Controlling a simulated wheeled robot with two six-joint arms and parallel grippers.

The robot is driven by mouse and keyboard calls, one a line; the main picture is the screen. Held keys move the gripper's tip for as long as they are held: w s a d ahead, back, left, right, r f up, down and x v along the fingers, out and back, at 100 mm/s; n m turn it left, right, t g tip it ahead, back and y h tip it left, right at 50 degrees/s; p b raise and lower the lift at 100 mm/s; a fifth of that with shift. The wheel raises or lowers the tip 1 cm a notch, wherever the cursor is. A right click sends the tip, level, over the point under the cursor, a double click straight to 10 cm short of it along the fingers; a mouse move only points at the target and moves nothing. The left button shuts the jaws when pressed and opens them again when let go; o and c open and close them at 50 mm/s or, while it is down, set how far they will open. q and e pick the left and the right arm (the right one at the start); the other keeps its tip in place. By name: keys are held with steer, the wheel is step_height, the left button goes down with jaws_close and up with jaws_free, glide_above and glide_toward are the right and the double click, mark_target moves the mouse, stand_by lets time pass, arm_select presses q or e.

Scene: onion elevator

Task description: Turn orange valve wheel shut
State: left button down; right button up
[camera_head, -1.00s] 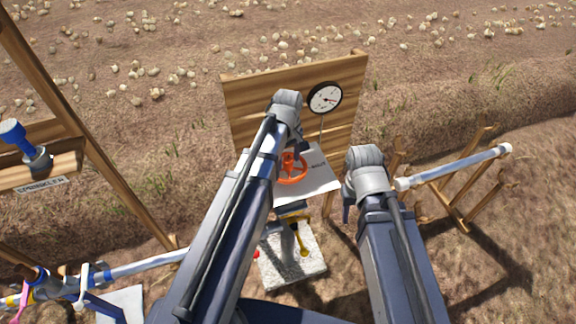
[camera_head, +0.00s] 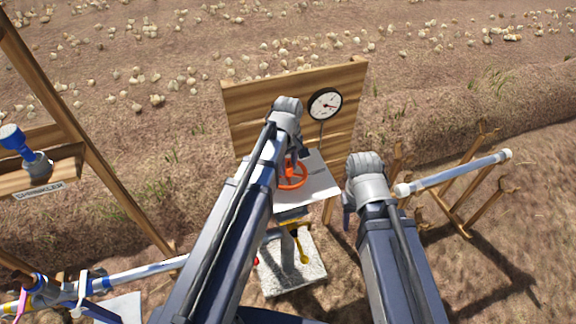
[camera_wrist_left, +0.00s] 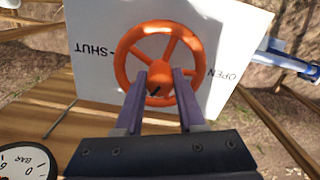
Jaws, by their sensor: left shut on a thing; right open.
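The orange valve wheel (camera_head: 293,183) stands in front of a white plate (camera_head: 318,188) below the wooden board. In the left wrist view the wheel (camera_wrist_left: 178,48) faces me, with "SHUT" on the plate to its left and "OPEN" to its right. My left gripper (camera_head: 300,160) is at the wheel; in the left wrist view its two fingers (camera_wrist_left: 166,78) are shut on the wheel, one each side of its hub area. A small dark mark shows on the hub. My right gripper (camera_head: 347,215) is open and empty, to the right of the plate.
A round gauge (camera_head: 325,104) hangs on the wooden board (camera_head: 255,105). A yellow handle (camera_head: 301,245) stands over a concrete block (camera_head: 292,275) below. A white pipe (camera_head: 455,172) rests on wooden stands at right. A wooden frame with a blue sprinkler (camera_head: 25,150) is at left.

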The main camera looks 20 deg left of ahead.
arm_select(q)
steer(key=shift+m, duration=0.4)
steer(key=m, duration=0.5)
steer(key=shift+m, duration=0.4)
steer(key=m, duration=0.5)
steer(key=shift+m, duration=0.3)
steer(key=c, duration=0.5)
jaws_free()
steer(key=shift+r, duration=0.1)
